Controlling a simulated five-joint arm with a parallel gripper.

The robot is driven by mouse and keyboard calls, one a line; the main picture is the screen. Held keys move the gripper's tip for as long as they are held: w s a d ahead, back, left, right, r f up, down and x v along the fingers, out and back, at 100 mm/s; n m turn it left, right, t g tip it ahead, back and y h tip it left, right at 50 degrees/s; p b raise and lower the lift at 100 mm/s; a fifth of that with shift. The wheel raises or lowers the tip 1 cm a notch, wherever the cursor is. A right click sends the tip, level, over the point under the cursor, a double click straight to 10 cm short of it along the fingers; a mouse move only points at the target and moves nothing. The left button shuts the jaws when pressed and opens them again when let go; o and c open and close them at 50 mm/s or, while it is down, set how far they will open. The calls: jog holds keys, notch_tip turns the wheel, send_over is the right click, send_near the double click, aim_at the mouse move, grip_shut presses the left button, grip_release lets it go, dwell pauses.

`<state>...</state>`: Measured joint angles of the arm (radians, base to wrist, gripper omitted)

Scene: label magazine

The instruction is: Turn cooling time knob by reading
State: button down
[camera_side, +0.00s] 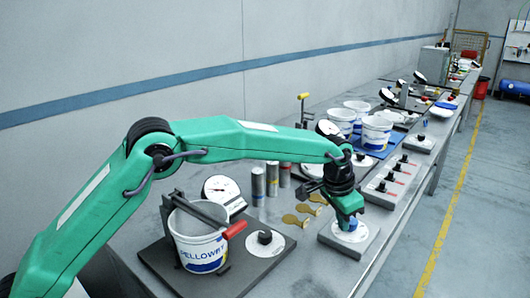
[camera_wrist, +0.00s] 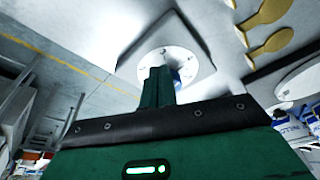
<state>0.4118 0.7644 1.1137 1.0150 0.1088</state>
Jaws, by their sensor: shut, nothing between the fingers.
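A round white dial plate on a grey block (camera_side: 338,243) stands at the bench's front edge, and it also shows in the wrist view (camera_wrist: 207,66). My gripper (camera_side: 349,224) points down over the middle of this plate. Its green fingers (camera_wrist: 160,82) are shut and cover the plate's centre, so a knob there is mostly hidden; a bit of blue shows beside them. Another dial with a black knob (camera_side: 265,238) sits on the dark base to the left. A white gauge (camera_side: 221,190) stands behind that base. The markings and readings are too small to read.
A white bucket (camera_side: 200,252) sits in a clamp with a red handle (camera_side: 235,229) on the dark base. A switch panel (camera_side: 393,183) and more buckets (camera_side: 376,134) stand behind.

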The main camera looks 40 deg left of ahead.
jog(key=shift+w, duration=0.15)
jog(key=shift+w+a, duration=0.3)
jog(key=shift+a, duration=0.3)
dwell(0.5)
jog(key=shift+s+a, duration=0.25)
jog(key=shift+s, duration=0.1)
jog(key=shift+r, duration=0.1)
jog(key=shift+r, duration=2.95)
